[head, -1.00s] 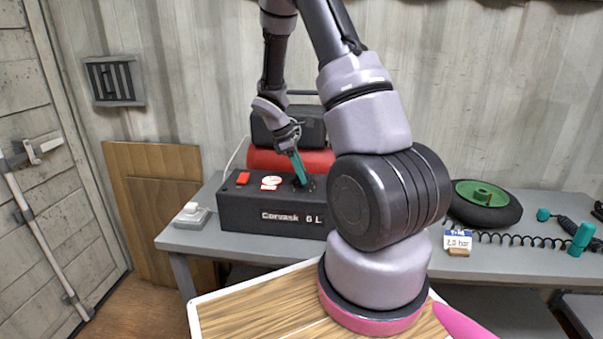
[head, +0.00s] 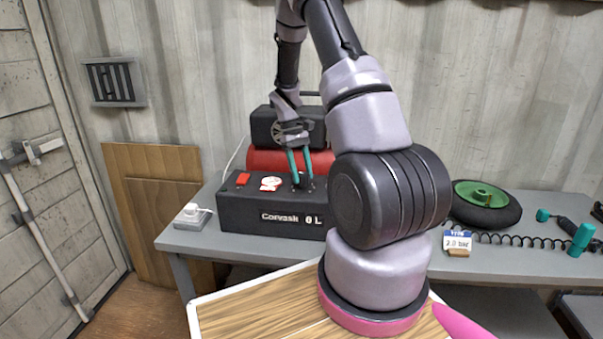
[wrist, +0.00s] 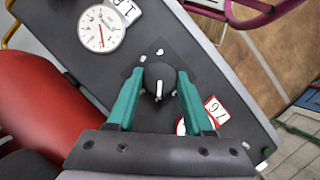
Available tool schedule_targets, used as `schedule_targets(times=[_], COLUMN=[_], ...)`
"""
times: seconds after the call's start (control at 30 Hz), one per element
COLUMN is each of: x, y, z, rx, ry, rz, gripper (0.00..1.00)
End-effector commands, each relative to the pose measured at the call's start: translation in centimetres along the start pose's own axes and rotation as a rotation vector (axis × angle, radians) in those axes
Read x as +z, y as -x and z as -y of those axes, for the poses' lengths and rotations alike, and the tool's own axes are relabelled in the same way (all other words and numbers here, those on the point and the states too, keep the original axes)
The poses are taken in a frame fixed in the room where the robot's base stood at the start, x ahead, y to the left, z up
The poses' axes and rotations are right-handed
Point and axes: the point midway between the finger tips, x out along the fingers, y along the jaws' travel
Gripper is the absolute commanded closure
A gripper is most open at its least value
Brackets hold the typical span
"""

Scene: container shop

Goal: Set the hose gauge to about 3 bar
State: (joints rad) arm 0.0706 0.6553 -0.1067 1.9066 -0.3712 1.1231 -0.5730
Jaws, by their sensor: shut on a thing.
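The black compressor box (head: 270,208) stands on the bench with a small dark knob (wrist: 158,78) on its top. My gripper (wrist: 158,88) is shut on this knob from above, one teal finger on each side. The knob's white mark points along the gap between the fingers. In the wrist view, a white round gauge (wrist: 102,30) with a red needle shows clear at upper left; its numbers are too small to read. Another dial with a red-edged label (wrist: 216,110) is partly hidden by the right finger. In the head view, my gripper (head: 301,178) reaches down to the top panel.
A red tank (head: 262,160) lies behind the box. A red switch (head: 243,178) is on the box's left end. A wheel (head: 485,205), a small card with bar writing (head: 457,241) and a coiled hose (head: 520,239) are on the bench at right.

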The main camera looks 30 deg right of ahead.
Motion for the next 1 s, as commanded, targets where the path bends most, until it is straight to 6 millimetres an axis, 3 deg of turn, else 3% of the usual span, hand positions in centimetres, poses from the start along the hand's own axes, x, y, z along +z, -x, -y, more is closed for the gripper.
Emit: schedule_targets(times=[0.6,1.0], x=[0.05,0.13], y=[0.03,-0.02], z=[-0.39,-0.45], rx=[-0.208,-0.276], ry=[-0.504,-0.666], rz=[-0.003,-0.002], gripper=[1.0,1.0])
